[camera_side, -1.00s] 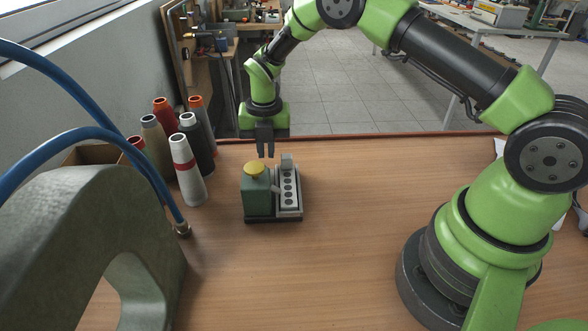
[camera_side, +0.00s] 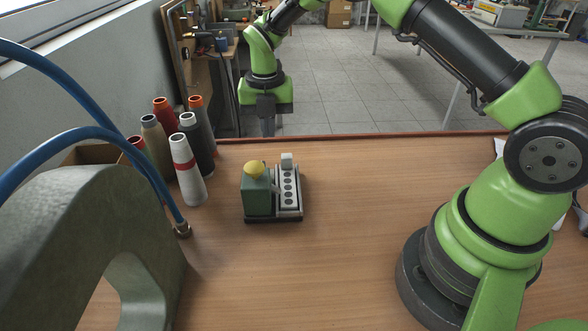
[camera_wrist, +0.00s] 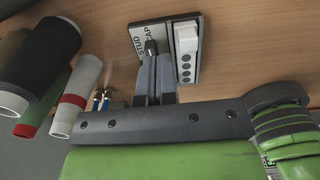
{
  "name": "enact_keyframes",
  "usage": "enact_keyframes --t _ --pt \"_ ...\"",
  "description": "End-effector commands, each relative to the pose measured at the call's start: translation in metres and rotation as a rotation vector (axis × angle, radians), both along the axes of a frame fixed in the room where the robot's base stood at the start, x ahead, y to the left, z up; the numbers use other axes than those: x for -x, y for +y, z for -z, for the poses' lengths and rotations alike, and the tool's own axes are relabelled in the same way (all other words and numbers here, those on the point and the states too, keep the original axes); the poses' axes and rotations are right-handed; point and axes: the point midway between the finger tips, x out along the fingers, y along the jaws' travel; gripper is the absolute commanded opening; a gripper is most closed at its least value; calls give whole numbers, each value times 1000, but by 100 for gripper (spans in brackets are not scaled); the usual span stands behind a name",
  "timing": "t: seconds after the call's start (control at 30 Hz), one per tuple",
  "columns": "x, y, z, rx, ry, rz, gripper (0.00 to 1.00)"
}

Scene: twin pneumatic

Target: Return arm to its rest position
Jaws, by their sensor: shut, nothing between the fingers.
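My gripper (camera_side: 268,132) points straight down with its fingers shut and empty. In the side view it is raised above the back edge of the table, beyond and apart from the fixture. The fixture has a green block (camera_side: 257,198) with a yellow knob (camera_side: 254,168) on top. Beside the block is a pale strip with a row of dark holes (camera_side: 289,192).
Several thread cones (camera_side: 187,170) stand at the left near the wall. A grey-green machine body (camera_side: 95,225) with blue hoses (camera_side: 125,134) fills the left foreground. The wooden table (camera_side: 345,240) is clear between the fixture and my base.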

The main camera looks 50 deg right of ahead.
Motion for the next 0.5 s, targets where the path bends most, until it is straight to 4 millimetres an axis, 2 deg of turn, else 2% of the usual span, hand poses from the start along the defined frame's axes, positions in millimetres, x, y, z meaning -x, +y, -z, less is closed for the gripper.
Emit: enact_keyframes --t 0.13,0.23,0.37,0.5 --pt "0 0 -2 -1 -4 8 0" --pt "2 1 -17 -7 -24 83 0" --pt "12 5 -63 -36 -84 334 0" --pt "41 10 -121 -110 -154 725 0"
